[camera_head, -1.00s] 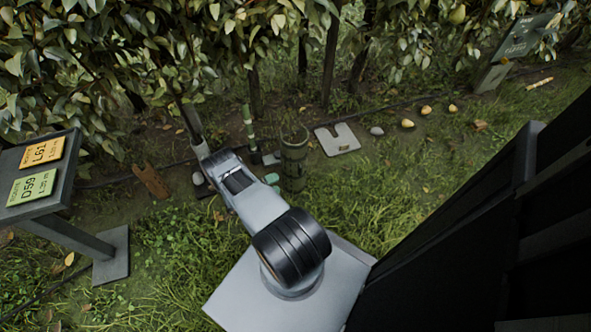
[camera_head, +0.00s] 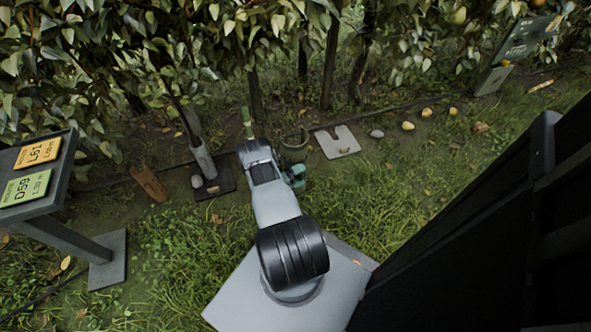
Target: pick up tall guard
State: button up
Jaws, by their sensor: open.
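The tall guard (camera_head: 292,145) is a dark green upright tube with an open top, standing at the foot of the hedge in the middle of the view. My arm hides its lower part, and mostly its rim and upper wall show. My gripper (camera_head: 297,175), with teal parts, is at the right side of my forearm, in front of the guard's lower part. It is open. The fingertips are small and partly hidden, so I cannot tell whether they touch the guard or stand around it.
A pale grey sleeve (camera_head: 203,160) surrounds a trunk on a dark plate to the left. A green stake (camera_head: 247,118) stands behind my arm. A notched grey plate (camera_head: 337,142) and several pears lie to the right. A sign stand (camera_head: 40,175) is at the left.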

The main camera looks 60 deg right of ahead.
jog(key=shift+s+d, duration=0.35)
jog(key=shift+d, duration=0.25)
jog(key=c, duration=0.9)
jog(key=shift+c, duration=0.2)
jog(key=shift+r, duration=0.1)
